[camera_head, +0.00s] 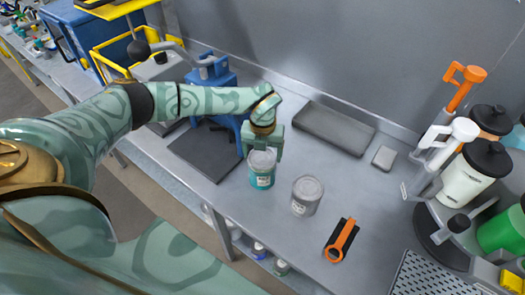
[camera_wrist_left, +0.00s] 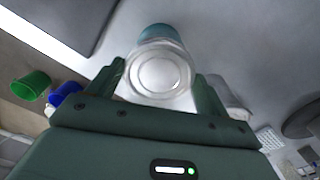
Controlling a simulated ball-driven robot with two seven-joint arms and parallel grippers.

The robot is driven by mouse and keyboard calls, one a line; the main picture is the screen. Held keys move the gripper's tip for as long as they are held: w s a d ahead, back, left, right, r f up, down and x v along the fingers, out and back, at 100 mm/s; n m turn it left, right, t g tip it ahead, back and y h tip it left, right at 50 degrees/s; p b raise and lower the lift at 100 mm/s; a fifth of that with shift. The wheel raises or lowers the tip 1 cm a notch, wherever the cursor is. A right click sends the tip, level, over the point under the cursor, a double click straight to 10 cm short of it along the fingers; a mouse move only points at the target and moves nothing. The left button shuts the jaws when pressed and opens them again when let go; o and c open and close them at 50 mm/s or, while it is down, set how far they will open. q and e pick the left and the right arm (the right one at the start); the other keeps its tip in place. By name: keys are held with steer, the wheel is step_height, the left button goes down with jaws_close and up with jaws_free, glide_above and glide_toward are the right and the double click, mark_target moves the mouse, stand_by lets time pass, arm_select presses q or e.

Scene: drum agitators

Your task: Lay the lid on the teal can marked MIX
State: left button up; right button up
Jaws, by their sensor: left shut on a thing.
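The teal can (camera_head: 262,179) stands upright on the grey bench and has a white label; its print is too small to read. A pale round lid (camera_head: 262,158) is at the can's top, and I cannot tell whether it rests on the rim or is held just above. My left gripper (camera_head: 264,149) is at the far side of the can top. In the left wrist view the lid (camera_wrist_left: 160,75) is between the two fingers, which are shut on it, with the teal can (camera_wrist_left: 157,31) showing beyond. My right gripper is in neither view.
A grey lidded can (camera_head: 305,197) stands to the right of the teal can. An orange-handled tool (camera_head: 341,241) lies nearer the front. A dark mat (camera_head: 208,152) is at left, a grey slab (camera_head: 334,128) at the back.

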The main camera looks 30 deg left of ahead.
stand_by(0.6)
arm_select(q)
steer(key=o, duration=0.9)
steer(key=shift+r+p, duration=0.1)
steer(key=shift+p, duration=0.2)
step_height(320, 180, up, 7)
steer(key=p, duration=0.6)
steer(key=shift+f, duration=0.2)
